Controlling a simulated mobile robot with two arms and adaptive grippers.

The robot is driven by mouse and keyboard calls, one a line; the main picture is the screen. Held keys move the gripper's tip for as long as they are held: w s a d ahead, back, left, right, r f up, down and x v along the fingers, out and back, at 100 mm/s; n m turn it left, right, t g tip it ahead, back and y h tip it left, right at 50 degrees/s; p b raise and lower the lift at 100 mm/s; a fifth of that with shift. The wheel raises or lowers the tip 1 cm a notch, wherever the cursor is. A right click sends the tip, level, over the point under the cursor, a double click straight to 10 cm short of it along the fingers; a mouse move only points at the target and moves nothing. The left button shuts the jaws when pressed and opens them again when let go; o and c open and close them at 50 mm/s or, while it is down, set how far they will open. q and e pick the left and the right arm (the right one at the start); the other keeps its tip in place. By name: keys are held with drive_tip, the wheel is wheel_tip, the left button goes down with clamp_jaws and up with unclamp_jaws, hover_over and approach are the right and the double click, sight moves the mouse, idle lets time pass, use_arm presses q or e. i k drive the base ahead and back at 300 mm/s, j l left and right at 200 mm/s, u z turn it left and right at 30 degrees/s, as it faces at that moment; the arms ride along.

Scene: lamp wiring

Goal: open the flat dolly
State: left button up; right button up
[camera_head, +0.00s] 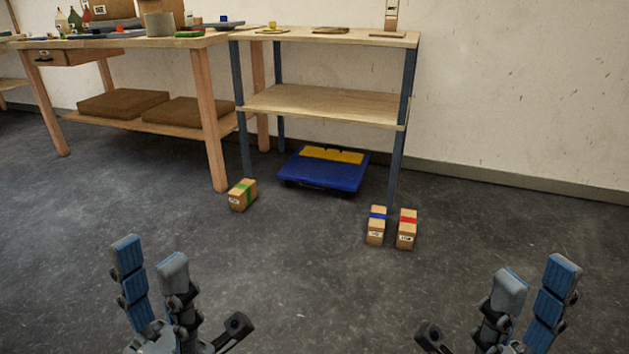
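A blue flat dolly (322,177) with a yellow panel (332,155) at its far side sits low on the floor under the shelf unit. It looks flat and folded, but I cannot tell how its parts join. My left gripper (152,260) is in the lower left, empty, its fingers spread apart, well short of the dolly. My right gripper (535,278) is in the lower right, also empty, with a gap between its fingers. Neither gripper touches anything.
The shelf unit (325,104) has dark posts on both sides of the dolly. A workbench (150,42) is left. Open floor lies in front.

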sight(328, 174)
drive_tip(key=i+z, duration=0.1)
drive_tip(key=i, duration=1.5)
drive_tip(key=i+z, duration=0.15)
drive_tip(key=i, duration=1.45)
